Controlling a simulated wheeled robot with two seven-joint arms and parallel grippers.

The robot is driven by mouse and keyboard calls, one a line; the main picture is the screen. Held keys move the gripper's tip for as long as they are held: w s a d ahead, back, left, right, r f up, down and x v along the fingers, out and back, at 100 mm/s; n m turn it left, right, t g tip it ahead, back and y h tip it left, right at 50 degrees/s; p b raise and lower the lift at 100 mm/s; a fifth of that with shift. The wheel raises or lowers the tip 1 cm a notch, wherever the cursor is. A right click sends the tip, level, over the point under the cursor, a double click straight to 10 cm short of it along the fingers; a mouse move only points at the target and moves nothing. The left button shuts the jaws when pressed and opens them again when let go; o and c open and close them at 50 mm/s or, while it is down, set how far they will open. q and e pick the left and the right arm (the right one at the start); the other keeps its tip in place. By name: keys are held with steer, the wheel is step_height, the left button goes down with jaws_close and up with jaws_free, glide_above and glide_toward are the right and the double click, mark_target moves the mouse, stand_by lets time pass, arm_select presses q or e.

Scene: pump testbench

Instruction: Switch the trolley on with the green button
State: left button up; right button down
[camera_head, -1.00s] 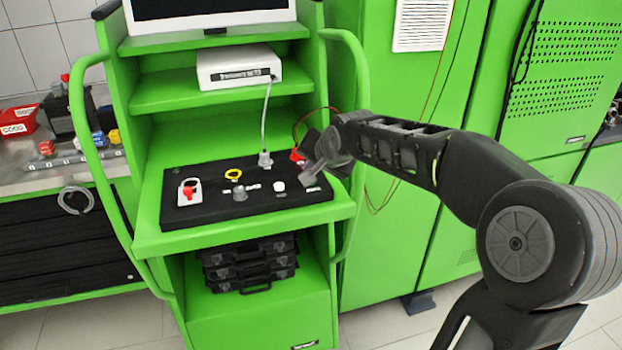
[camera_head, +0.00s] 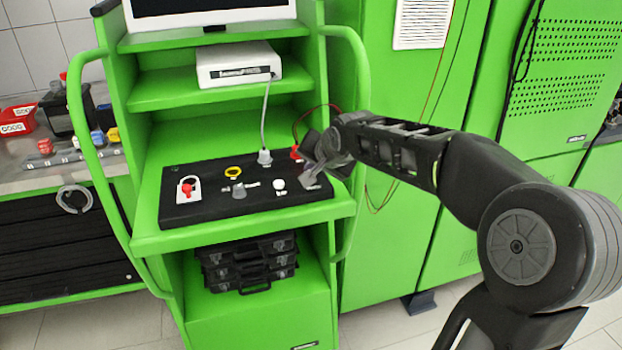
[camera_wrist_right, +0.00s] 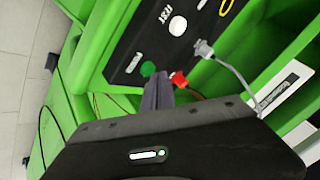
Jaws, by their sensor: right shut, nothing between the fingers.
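The green button (camera_wrist_right: 148,69) sits on the black control panel (camera_wrist_right: 131,38) in the right wrist view. In the head view it is hidden by my right gripper. My right gripper (camera_head: 309,181) is shut and empty, over the right end of the black panel (camera_head: 215,211). In the right wrist view its fingertips (camera_wrist_right: 156,80) are right beside the green button; I cannot tell whether they touch it. The green trolley (camera_head: 150,237) stands upright in front of me. My left gripper is not in view.
A red connector (camera_wrist_right: 179,79) sits close to the fingertips. A white round button (camera_head: 278,184), a grey plug with cable (camera_head: 265,158), a yellow ring (camera_head: 233,172) and a red switch (camera_head: 187,189) are on the panel. The trolley's right handle rail (camera_head: 358,120) runs close to my arm.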

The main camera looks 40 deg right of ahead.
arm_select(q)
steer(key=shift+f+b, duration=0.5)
arm_select(e)
steer(key=shift+f, duration=0.45)
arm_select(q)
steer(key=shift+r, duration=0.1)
arm_select(e)
steer(key=shift+r, duration=0.15)
arm_select(q)
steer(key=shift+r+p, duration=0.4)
steer(key=shift+p, duration=0.1)
arm_select(e)
steer(key=shift+r, duration=0.75)
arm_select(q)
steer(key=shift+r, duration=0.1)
arm_select(e)
steer(key=shift+r, duration=0.15)
